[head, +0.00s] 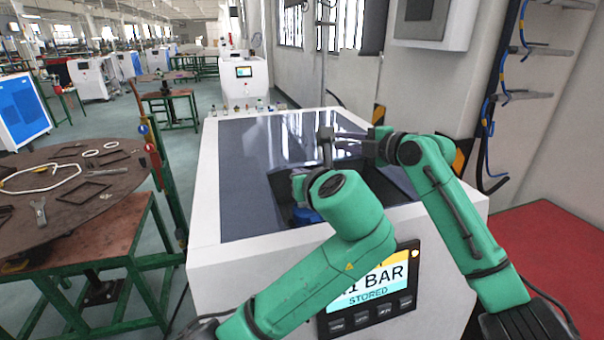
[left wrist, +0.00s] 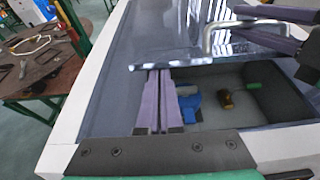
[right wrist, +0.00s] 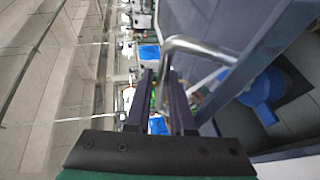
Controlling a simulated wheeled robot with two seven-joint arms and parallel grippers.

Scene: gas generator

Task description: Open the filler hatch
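The hatch lid (left wrist: 185,60) on the dark top of the white generator is raised, with a dark compartment open below its near edge. A curved metal handle (left wrist: 211,32) stands on the lid; it also shows in the right wrist view (right wrist: 164,65). My right gripper (head: 345,135) is around the handle, with the bar between its fingers (right wrist: 161,72); it appears shut on it. My left gripper (head: 326,143) has its fingers together (left wrist: 152,72), with tips at the lid's near edge. Whether they touch the lid is unclear.
Inside the compartment (left wrist: 225,82) are a blue valve-like part (left wrist: 189,103), a brown-black part (left wrist: 226,99) and a green part (left wrist: 254,86). A display (head: 375,290) is on the front. A round table (head: 70,200) with loose parts stands left; a wall is right.

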